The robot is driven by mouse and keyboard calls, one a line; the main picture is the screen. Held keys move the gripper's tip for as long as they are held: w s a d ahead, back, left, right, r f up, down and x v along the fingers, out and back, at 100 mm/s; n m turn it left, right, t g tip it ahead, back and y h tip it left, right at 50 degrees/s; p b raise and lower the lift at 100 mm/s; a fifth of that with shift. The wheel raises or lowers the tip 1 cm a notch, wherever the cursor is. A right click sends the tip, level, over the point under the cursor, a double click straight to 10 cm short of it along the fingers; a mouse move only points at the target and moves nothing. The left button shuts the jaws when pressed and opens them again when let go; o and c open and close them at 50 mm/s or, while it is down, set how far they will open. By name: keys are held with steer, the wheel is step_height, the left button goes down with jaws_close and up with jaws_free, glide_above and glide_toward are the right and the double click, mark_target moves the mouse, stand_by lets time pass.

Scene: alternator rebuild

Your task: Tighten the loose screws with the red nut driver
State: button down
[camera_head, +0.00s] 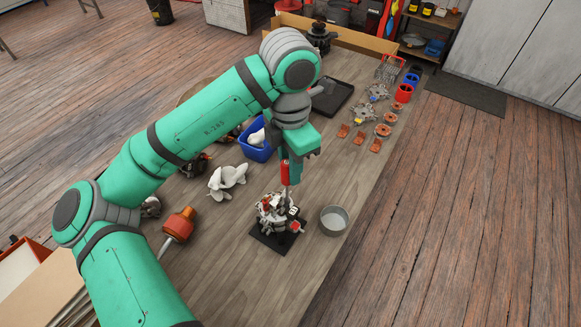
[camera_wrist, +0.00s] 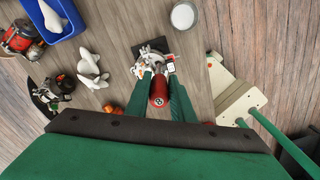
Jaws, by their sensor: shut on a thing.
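My gripper (camera_head: 287,160) is shut on the red nut driver (camera_head: 285,175) and holds it upright. In the wrist view the driver's round red end (camera_wrist: 159,90) shows between the two green fingers. The driver stands directly over the alternator assembly (camera_head: 277,212), with its lower end at the top of it. The alternator sits on a black base plate (camera_head: 270,240) on the bench; it also shows in the wrist view (camera_wrist: 150,55). I cannot make out single screws, or whether the driver's tip touches one.
A grey metal bowl (camera_head: 334,220) stands just right of the alternator. White rags (camera_head: 227,180), a blue bin (camera_head: 255,150) and an orange-headed mallet (camera_head: 179,224) are to the left. Small parts (camera_head: 365,115) and red, blue cups lie farther back.

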steer(key=n, duration=0.6)
steer(key=shift+w+a, duration=0.1)
steer(key=shift+a, duration=0.15)
steer(key=n, duration=0.7)
steer(key=shift+w+a, duration=0.1)
steer(key=shift+a, duration=0.15)
steer(key=shift+n, duration=1)
steer(key=n, duration=0.2)
steer(key=shift+a+n, duration=0.2)
steer(key=shift+n, duration=0.1)
steer(key=n, duration=0.3)
steer(key=shift+n, duration=0.3)
steer(key=n, duration=0.4)
steer(key=shift+s, duration=0.25)
steer(key=n, duration=0.6)
steer(key=shift+s+a+n, duration=0.1)
steer(key=shift+s+n, duration=0.15)
steer(key=shift+n, duration=0.05)
steer(key=n, duration=0.6)
steer(key=shift+s, duration=0.2)
steer(key=n, duration=0.6)
steer(key=shift+s+d+n, duration=0.15)
steer(key=shift+d+n, duration=0.1)
steer(key=shift+n, duration=0.05)
steer(key=n, duration=0.6)
steer(key=shift+d, duration=0.25)
steer(key=shift+f, duration=0.55)
